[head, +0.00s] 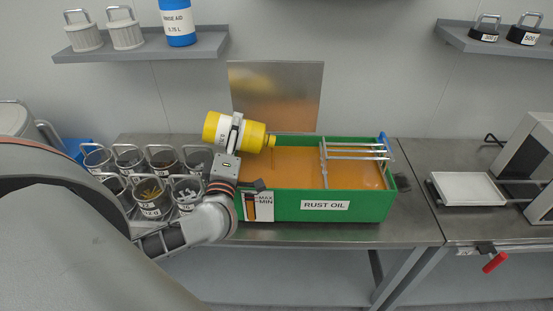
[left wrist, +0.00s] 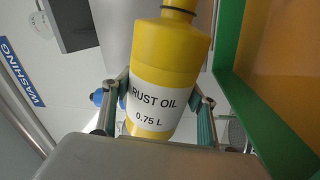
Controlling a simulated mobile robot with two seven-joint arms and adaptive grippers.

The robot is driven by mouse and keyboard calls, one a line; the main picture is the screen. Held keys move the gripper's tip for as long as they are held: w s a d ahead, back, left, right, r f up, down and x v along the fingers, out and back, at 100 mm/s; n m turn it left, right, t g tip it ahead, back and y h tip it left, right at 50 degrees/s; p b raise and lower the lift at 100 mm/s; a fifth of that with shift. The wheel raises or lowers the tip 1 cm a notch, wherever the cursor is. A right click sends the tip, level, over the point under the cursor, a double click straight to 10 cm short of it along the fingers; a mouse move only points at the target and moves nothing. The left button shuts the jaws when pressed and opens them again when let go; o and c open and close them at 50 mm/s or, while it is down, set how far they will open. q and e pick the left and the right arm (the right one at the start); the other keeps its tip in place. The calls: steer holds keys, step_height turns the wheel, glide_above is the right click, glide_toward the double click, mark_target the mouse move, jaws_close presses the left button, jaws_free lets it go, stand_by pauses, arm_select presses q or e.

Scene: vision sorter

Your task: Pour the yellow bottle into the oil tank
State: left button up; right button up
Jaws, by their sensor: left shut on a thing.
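The yellow bottle (head: 251,136) is tilted to almost horizontal, its neck pointing right over the left end of the oil tank. My left gripper (head: 232,133) is shut around its body, above the tank's left edge. In the left wrist view, the yellow bottle (left wrist: 172,50) sits between both fingers and its label reads "RUST OIL 0.75 L". The green oil tank (head: 358,207) is labelled "RUST OIL" and holds orange-brown liquid. I cannot tell clearly whether liquid is leaving the neck. The tank's MAX/MIN gauge (head: 258,206) is on its front. My right gripper is not in view.
Several wire-handled jars (head: 151,195) stand left of the tank, close to my left arm. A metal rack (head: 355,149) lies across the tank's right part. A white tray (head: 468,189) is on the right table. A shelf (head: 140,46) holds a blue bottle (head: 178,23).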

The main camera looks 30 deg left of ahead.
arm_select(q)
steer(key=shift+w+d+m+h, duration=0.2)
steer(key=shift+d+m+h, duration=0.2)
steer(key=shift+m, duration=0.6)
stand_by(0.3)
steer(key=shift+w+d+r+m, duration=0.2)
steer(key=shift+r+m, duration=0.15)
steer(key=shift+m, duration=0.15)
steer(key=shift+s+a+f, duration=0.15)
steer(key=shift+f, duration=0.1)
steer(key=n, duration=0.2)
steer(key=a+n+y, duration=0.1)
steer(key=n, duration=0.1)
steer(key=shift+s+f, duration=0.1)
steer(key=shift+s, duration=0.25)
steer(key=shift+a+n, duration=0.1)
steer(key=shift+n, duration=0.2)
